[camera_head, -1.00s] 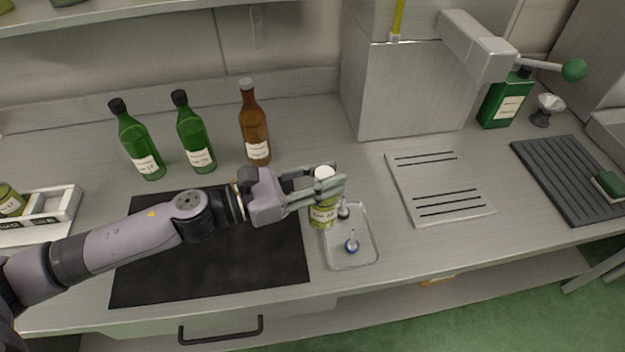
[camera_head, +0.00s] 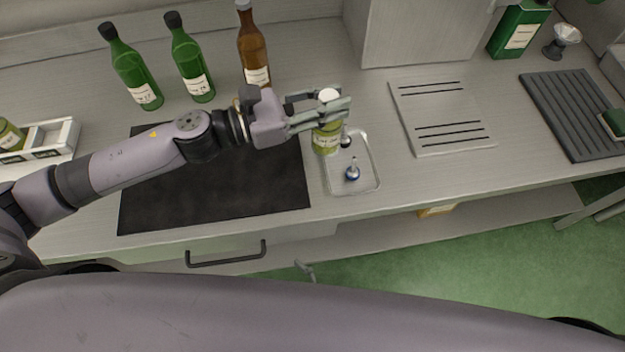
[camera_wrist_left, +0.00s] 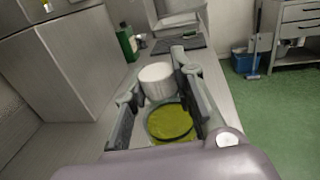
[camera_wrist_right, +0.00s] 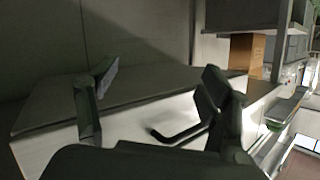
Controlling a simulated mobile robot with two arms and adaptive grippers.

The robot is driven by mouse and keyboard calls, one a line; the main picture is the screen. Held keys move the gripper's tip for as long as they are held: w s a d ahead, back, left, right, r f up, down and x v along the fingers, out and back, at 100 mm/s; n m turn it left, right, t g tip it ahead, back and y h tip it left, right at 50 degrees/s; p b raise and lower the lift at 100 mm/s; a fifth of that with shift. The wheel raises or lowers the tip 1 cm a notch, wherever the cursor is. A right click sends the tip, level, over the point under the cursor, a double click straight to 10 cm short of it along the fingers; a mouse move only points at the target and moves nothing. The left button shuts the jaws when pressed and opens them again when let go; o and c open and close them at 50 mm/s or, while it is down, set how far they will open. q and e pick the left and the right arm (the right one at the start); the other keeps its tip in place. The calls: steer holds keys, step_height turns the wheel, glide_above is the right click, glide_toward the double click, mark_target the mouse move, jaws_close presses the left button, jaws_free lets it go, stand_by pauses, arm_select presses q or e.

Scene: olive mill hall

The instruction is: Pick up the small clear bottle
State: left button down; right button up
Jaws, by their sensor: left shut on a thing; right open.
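The small clear bottle (camera_head: 326,139) has a white cap, yellow-green contents and a pale label. It stands upright at the left edge of a shallow clear tray (camera_head: 375,183) on the counter. My left gripper (camera_head: 328,112) is shut on it, with fingers around its upper part and hiding some of it. In the left wrist view, the white cap (camera_wrist_left: 157,82) and the yellow-green body (camera_wrist_left: 170,122) lie between the fingers. My right gripper (camera_wrist_right: 160,85) is open and empty in its wrist view, near a dark drawer handle (camera_wrist_right: 180,134).
Two green bottles (camera_head: 135,70) (camera_head: 190,62) and a brown bottle (camera_head: 253,50) stand behind. A slotted metal plate (camera_head: 440,120) lies right. A divided white rack (camera_head: 55,140) is far left.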

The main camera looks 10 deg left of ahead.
arm_select(q)
steer(key=shift+r, duration=0.1)
arm_select(e)
steer(key=s+a+r+t+y, duration=0.1)
steer(key=s+a+r+y, duration=0.15)
steer(key=r, duration=0.45)
steer(key=s+a+r+t+y, duration=0.1)
steer(key=s+a+r+y, duration=0.1)
steer(key=a+r, duration=0.35)
steer(key=s+a+r+y, duration=0.2)
steer(key=r+y, duration=0.1)
steer(key=r, duration=0.6)
steer(key=w+d+r+m+t+h, duration=0.2)
steer(key=w+r+t+h, duration=0.1)
steer(key=w+r+t, duration=0.25)
steer(key=m+t+h, duration=0.2)
steer(key=m+h, duration=0.5)
steer(key=h, duration=1.1)
glide_toward(322, 141)
steer(key=w, duration=0.4)
steer(key=w+d, duration=0.1)
steer(key=w, duration=0.7)
steer(key=shift+w+d, duration=0.15)
steer(key=shift+w, duration=0.25)
steer(key=shift+c, duration=0.2)
